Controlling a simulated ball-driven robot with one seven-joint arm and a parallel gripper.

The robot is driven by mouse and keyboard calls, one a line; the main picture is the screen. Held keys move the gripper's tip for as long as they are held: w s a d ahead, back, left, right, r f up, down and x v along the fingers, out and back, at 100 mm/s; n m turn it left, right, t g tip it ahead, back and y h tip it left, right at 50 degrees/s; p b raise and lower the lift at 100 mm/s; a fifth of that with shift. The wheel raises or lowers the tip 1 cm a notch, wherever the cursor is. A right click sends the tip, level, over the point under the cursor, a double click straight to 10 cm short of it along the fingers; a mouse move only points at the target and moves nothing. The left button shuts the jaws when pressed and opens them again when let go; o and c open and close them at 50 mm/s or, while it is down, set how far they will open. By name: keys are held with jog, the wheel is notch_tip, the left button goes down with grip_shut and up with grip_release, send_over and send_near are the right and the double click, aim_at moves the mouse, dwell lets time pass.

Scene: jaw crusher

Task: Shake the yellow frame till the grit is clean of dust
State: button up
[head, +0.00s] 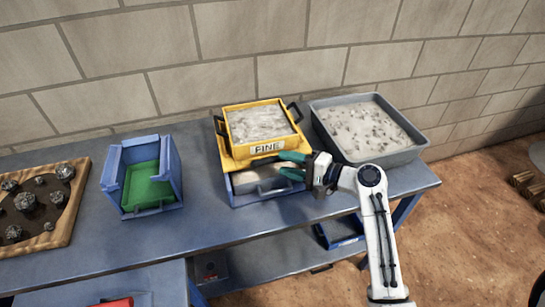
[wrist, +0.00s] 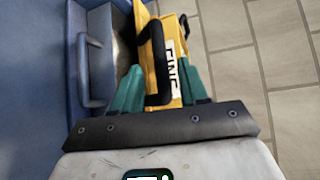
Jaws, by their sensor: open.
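The yellow frame (head: 239,155), labelled FINE, sits on a blue drawer-like box (head: 241,197) on the bench. Pale grey grit (head: 258,122) fills it, and it has black handles on its left and right sides. My gripper (head: 284,164) is open at the frame's front right corner, its green fingers pointing left. In the wrist view my gripper (wrist: 162,88) has its fingers apart, with the yellow frame (wrist: 178,90) and a black handle (wrist: 155,60) showing between and beyond them. I cannot tell whether the fingers touch the frame.
A grey tray (head: 407,155) of speckled pale grit stands close on the right. A blue bin (head: 112,183) with a green inside stands to the left. A wooden tray (head: 60,238) of dark rocks lies at far left. The brick wall (head: 200,80) is behind the bench.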

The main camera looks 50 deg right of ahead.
aim_at(277, 161)
jog(key=shift+p+x, duration=0.3)
jog(key=shift+x, duration=2.25)
jog(key=shift+c, duration=0.2)
grip_shut()
